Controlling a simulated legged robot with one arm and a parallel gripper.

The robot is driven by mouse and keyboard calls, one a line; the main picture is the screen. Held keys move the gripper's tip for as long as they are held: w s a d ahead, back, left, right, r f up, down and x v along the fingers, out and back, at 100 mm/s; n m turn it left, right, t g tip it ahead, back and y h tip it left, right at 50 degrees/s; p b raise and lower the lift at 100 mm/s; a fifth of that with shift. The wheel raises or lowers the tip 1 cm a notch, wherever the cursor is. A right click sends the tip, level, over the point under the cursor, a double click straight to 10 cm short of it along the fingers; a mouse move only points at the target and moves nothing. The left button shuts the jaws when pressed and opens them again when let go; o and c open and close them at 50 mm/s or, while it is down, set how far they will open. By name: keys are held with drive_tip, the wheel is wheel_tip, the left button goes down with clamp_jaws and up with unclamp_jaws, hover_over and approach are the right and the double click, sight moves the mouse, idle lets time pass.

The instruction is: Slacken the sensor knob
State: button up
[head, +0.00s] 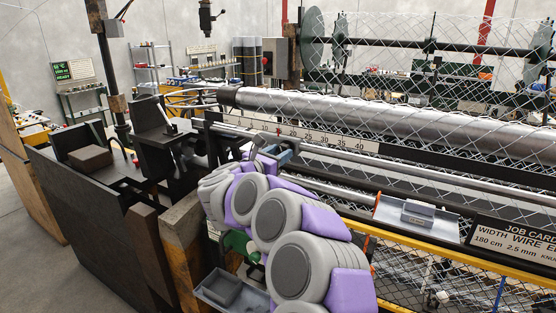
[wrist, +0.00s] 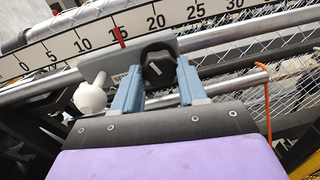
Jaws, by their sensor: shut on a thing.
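The sensor knob (wrist: 158,68) is black with a pale index line, and it sits on a grey sensor block (wrist: 200,43) in the wrist view. My gripper (wrist: 156,78) has its two blue fingers on either side of the knob and is shut on it. A red pointer (wrist: 119,37) on the block stands near the 15 mark of the white scale (wrist: 60,50). In the head view my gripper (head: 277,152) is at the rail below the scale (head: 305,136). My arm hides the knob there.
A white ball (wrist: 90,95) is left of my fingers in the wrist view. A steel roller (head: 400,114) with wire mesh lies behind the scale. A job card (head: 515,240) and a tray (head: 395,222) are at the right. An orange strip (wrist: 267,105) hangs right of the gripper.

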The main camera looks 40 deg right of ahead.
drive_tip(key=n+b, duration=0.5)
drive_tip(key=shift+f+t, duration=0.1)
drive_tip(key=shift+t, duration=0.2)
drive_tip(key=n+p, duration=0.1)
drive_tip(key=n, duration=0.2)
drive_tip(key=n+p, duration=0.1)
drive_tip(key=n, duration=0.3)
drive_tip(key=shift+t+h, duration=0.3)
drive_tip(key=n+t+p, duration=0.1)
drive_tip(key=n+p, duration=0.3)
drive_tip(key=n, duration=0.3)
drive_tip(key=shift+p, duration=0.4)
drive_tip(key=n+p, duration=0.6)
drive_tip(key=p, duration=0.1)
drive_tip(key=n+y+p, duration=0.1)
drive_tip(key=n+p, duration=0.6)
drive_tip(key=n+t+y+p, duration=0.1)
drive_tip(key=n+p, duration=0.5)
drive_tip(key=shift+s+f+n+p, duration=0.25)
drive_tip(key=shift+s+n+p, duration=0.05)
drive_tip(key=shift+n+p, duration=0.1)
